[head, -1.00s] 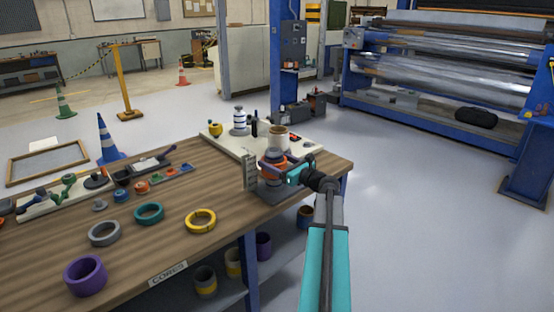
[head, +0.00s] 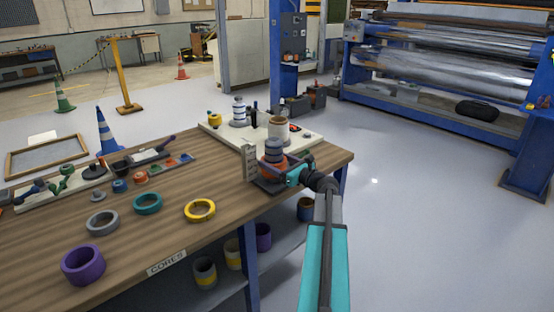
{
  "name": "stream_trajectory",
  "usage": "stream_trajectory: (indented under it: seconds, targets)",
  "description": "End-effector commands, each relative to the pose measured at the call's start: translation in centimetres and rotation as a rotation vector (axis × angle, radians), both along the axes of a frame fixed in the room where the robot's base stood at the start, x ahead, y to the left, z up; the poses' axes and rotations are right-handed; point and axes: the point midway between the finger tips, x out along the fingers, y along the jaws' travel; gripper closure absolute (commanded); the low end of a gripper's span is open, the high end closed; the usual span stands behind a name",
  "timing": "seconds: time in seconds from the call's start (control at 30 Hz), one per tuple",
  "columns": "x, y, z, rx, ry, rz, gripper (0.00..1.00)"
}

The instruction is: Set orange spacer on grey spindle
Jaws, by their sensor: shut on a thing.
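The orange spacer (head: 270,168) is around the grey spindle (head: 273,149), low on it and near the dark base. The spindle's rounded top stands up through the spacer. My gripper (head: 286,175) is at the spacer's near right side and shut on its rim. The fingertips are small and partly hidden, and I cannot tell whether the spacer touches the base (head: 262,186).
An upright grey scale (head: 250,163) stands just left of the spindle. A white and brown core (head: 278,129) stands behind it on a pale board (head: 310,138). Yellow (head: 200,211), teal (head: 148,204), grey (head: 102,222) and purple (head: 83,265) rings lie on the table.

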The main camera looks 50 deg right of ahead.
Motion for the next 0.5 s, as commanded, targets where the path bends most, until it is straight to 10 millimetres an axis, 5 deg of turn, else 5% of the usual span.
stream_trajectory:
  seconds: [0.5]
  targets:
    - [0.0,0.0,-2.0,0.0,-0.001,0.001,0.56]
